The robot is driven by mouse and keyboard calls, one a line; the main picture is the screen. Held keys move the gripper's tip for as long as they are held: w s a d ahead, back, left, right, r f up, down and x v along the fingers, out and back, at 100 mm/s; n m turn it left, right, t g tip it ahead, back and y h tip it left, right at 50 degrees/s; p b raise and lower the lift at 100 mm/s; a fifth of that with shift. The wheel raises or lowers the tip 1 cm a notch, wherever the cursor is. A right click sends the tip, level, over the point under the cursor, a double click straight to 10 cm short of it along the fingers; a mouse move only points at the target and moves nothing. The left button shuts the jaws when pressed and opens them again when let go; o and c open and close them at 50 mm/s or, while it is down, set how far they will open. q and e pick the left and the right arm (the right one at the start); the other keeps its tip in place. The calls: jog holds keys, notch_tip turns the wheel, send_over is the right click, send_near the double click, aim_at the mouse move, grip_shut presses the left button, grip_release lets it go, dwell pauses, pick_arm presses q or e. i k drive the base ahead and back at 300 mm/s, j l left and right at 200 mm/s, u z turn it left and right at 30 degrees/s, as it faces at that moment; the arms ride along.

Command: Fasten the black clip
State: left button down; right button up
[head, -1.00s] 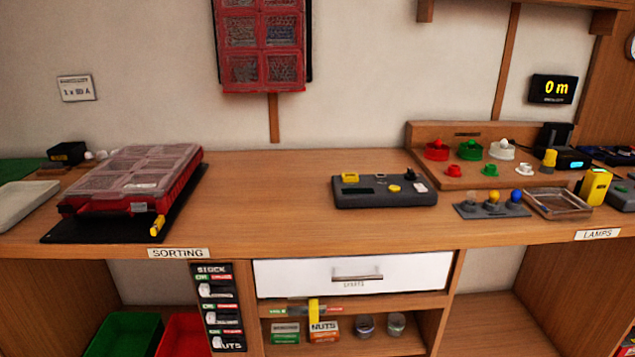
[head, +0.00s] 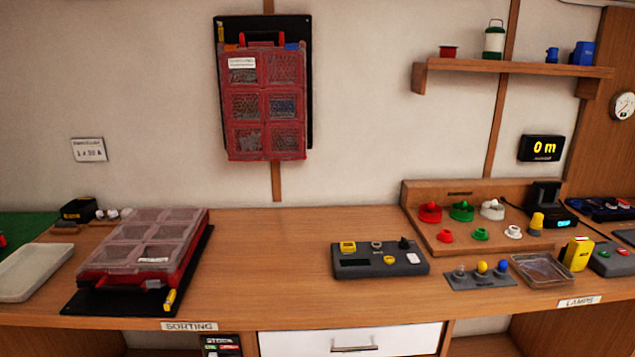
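I cannot make out a black clip for certain in the head view. A red case with clear lids (head: 145,240) lies on a black board (head: 100,302) on the bench at left, with a small yellow piece (head: 170,299) at the board's front right corner. A similar red case (head: 265,103) hangs upright on a black backboard (head: 298,30) on the wall. Small orange (head: 231,47) and blue (head: 292,46) pieces sit at its top edge, and any dark clip there is too small to tell. Neither of my grippers is in view.
A grey control box (head: 380,261) with a yellow button stands mid-bench. Lamps (head: 482,267), a clear tray (head: 541,269) and coloured knobs (head: 462,211) crowd the right. A shelf (head: 515,68) holds a lantern (head: 494,40). The bench between the flat case and control box is clear.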

aim_at(81, 284)
jog(key=u, duration=1.3)
